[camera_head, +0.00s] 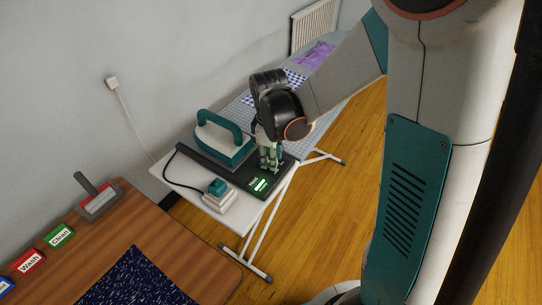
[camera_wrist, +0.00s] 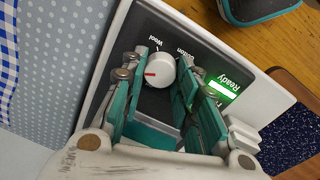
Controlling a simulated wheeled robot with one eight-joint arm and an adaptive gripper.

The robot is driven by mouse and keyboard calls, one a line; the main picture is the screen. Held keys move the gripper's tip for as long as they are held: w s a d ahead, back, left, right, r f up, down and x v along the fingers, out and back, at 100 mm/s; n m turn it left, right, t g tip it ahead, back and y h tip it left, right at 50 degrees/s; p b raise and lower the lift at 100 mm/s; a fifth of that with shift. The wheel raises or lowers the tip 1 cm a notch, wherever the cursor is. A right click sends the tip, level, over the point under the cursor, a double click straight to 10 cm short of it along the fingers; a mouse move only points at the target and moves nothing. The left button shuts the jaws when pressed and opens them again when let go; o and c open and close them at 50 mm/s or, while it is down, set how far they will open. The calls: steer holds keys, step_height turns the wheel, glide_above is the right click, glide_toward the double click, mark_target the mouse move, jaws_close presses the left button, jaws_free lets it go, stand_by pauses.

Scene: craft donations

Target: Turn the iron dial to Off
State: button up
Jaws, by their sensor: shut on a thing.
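The dial (camera_wrist: 160,71) is a white round knob with a red mark, on a dark panel (camera_wrist: 118,88) at the end of the ironing board. Its red mark points to the left in the wrist view. "Wool" and part of another label show beside it; no "Off" label is readable. A green screen (camera_wrist: 224,90) beside it reads "Ready". My gripper (camera_wrist: 164,62) is shut on the dial, one teal finger on each side. In the head view my gripper (camera_head: 268,160) reaches down to the panel and hides the dial. The teal iron (camera_head: 222,138) rests just left of it.
A white box with a teal top (camera_head: 217,194) stands near the board's front corner, by a black cord. The ironing board (camera_head: 268,112) carries checked and purple cloth (camera_head: 315,55) farther back.

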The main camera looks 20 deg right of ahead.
steer(key=n, duration=1.2)
steer(key=shift+s+d+y, duration=0.1)
steer(key=shift+y, duration=0.2)
steer(key=shift+n, duration=0.3)
steer(key=o, duration=1.1)
steer(key=shift+c, duration=0.2)
steer(key=shift+r, duration=0.1)
step_height(320, 180, up, 12)
steer(key=shift+s, duration=0.4)
steer(key=shift+d, duration=0.1)
